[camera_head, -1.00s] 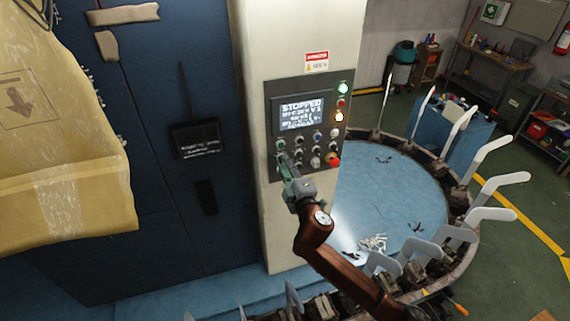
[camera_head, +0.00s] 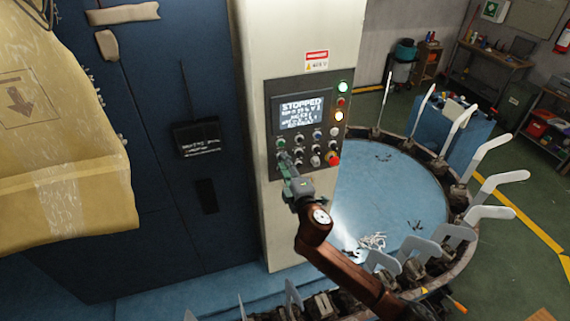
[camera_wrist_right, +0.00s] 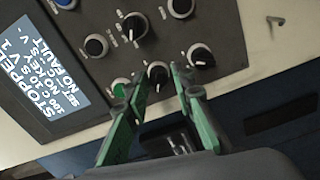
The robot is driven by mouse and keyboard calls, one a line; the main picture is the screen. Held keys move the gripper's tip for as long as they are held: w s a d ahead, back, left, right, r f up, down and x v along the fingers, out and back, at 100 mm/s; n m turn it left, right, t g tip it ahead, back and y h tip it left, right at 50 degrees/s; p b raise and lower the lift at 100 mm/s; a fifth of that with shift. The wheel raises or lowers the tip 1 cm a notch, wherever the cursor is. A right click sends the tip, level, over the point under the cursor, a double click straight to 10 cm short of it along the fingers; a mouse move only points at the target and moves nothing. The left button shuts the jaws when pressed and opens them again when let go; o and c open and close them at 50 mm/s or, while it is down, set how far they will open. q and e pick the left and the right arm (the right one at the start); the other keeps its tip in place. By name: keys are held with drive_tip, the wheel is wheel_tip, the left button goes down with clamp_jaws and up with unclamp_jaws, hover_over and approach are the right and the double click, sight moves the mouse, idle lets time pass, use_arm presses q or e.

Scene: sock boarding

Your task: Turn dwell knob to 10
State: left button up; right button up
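The control panel (camera_head: 298,97) is on a pale column, with a screen reading STOPPED and rows of knobs and buttons. My right gripper (camera_head: 285,162) is at the panel's lower left in the head view. In the right wrist view the green fingers of my right gripper (camera_wrist_right: 155,82) are apart. A black knob (camera_wrist_right: 158,74) with a white pointer mark sits between the fingertips, with gaps visible on both sides. Other black knobs (camera_wrist_right: 133,27) and (camera_wrist_right: 201,56) are close by. The knob labels are too small to read, so I cannot tell which is dwell. My left gripper is not in view.
A green button (camera_wrist_right: 119,89) is close beside one finger. A red mushroom button (camera_head: 333,159) is at the panel's lower right. A round blue table (camera_head: 395,195) ringed with white sock boards stands right of the column.

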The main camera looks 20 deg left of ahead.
drive_tip(key=shift+o, duration=1.2)
drive_tip(key=v, duration=1.2)
